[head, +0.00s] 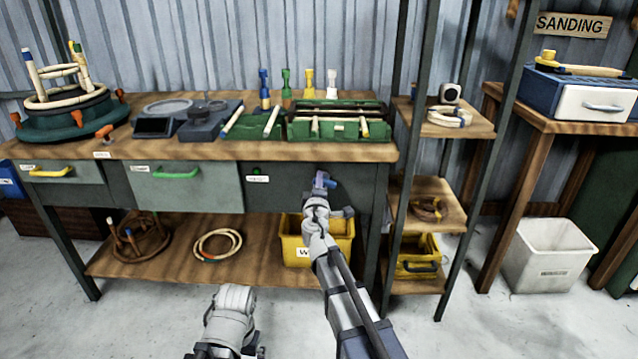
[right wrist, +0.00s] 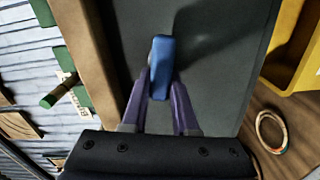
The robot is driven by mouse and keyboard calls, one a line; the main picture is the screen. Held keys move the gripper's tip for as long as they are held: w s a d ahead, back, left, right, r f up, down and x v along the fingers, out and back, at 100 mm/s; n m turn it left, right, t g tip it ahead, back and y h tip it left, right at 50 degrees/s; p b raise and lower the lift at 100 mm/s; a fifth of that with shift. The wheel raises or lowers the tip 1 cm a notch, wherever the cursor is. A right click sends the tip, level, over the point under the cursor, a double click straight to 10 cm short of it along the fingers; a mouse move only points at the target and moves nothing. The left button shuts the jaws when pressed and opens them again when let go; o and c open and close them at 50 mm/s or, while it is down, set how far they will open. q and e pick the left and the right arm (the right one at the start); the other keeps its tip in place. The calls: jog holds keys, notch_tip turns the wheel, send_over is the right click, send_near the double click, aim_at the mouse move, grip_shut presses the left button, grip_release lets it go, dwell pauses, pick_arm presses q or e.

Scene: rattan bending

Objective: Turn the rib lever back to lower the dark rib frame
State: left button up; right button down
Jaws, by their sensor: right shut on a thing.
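A blue handle, which looks like the rib lever (right wrist: 161,68), stands out from the dark front panel of the workbench. My right gripper (right wrist: 160,95) is shut on it, with one finger on each side. In the head view the right gripper (head: 321,184) is at this panel, below the bench top's right part, and hides most of the lever. Above it on the bench, dark bars that may be the dark rib frame (head: 345,105) lie at the top of a green bending form (head: 338,130).
A yellow bin (head: 290,250) stands on the lower shelf, just below my right gripper. A rack post (head: 405,150) rises close to the bench's right end. Drawers with yellow and green handles (head: 176,172) are to the left. The floor in front is clear.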

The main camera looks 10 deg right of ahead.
jog(key=shift+f+n, duration=0.15)
jog(key=shift+n, duration=0.85)
jog(key=c, duration=0.7)
grip_release()
jog(key=shift+s, duration=0.15)
jog(key=v, duration=0.7)
jog(key=shift+s+a, duration=0.15)
jog(key=shift+s, duration=0.1)
